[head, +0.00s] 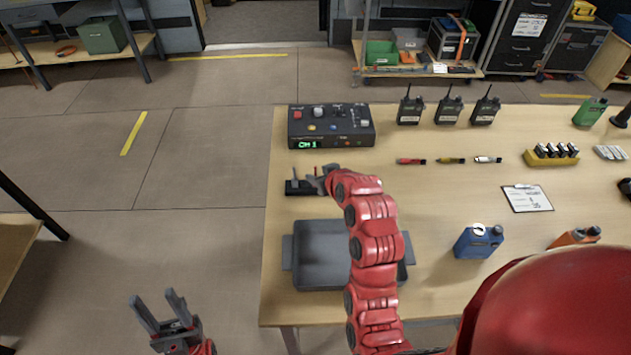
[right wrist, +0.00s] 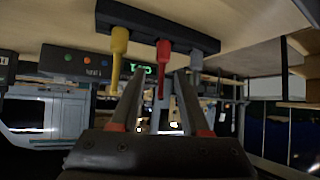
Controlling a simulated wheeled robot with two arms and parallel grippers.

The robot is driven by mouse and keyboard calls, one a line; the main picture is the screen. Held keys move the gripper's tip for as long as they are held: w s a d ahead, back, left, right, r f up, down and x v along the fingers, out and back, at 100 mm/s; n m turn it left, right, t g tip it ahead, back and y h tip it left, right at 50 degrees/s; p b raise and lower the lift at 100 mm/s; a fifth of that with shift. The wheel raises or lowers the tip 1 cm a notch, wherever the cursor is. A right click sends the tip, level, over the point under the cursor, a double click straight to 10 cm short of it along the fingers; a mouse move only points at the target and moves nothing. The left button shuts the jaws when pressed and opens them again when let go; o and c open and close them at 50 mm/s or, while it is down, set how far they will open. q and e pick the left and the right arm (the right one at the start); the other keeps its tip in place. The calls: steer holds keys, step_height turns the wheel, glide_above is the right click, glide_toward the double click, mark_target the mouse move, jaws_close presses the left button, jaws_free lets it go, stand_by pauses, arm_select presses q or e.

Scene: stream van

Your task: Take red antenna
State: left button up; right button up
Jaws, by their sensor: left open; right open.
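The red antenna (right wrist: 163,65) stands in a dark rack (right wrist: 160,27) between a yellow antenna (right wrist: 119,48) and a grey one (right wrist: 201,55) in the right wrist view, where the picture is upside down. My right gripper (right wrist: 160,73) is open, and the red antenna shows between its fingertips; I cannot tell whether they touch it. In the head view the gripper (head: 319,179) is at the right end of the rack (head: 298,187) and partly hides the antennas. My left gripper (head: 155,296) is open and empty over the floor, left of the table.
A control box (head: 331,127) stands just behind the rack. A grey tray (head: 320,265) lies in front, partly under my right arm.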

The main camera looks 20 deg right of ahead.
mark_target(316, 175)
steer(key=shift+w+a+f, duration=0.1)
steer(key=shift+w+f, duration=0.15)
steer(key=shift+f, duration=0.05)
steer(key=shift+w+f+p, duration=0.25)
steer(key=shift+w+p, duration=0.05)
steer(key=shift+w, duration=0.15)
steer(key=p+x, duration=0.1)
steer(key=x, duration=0.2)
steer(key=shift+a+f, duration=0.1)
steer(key=shift+f, duration=0.05)
steer(key=shift+w+f, duration=0.35)
jaws_close()
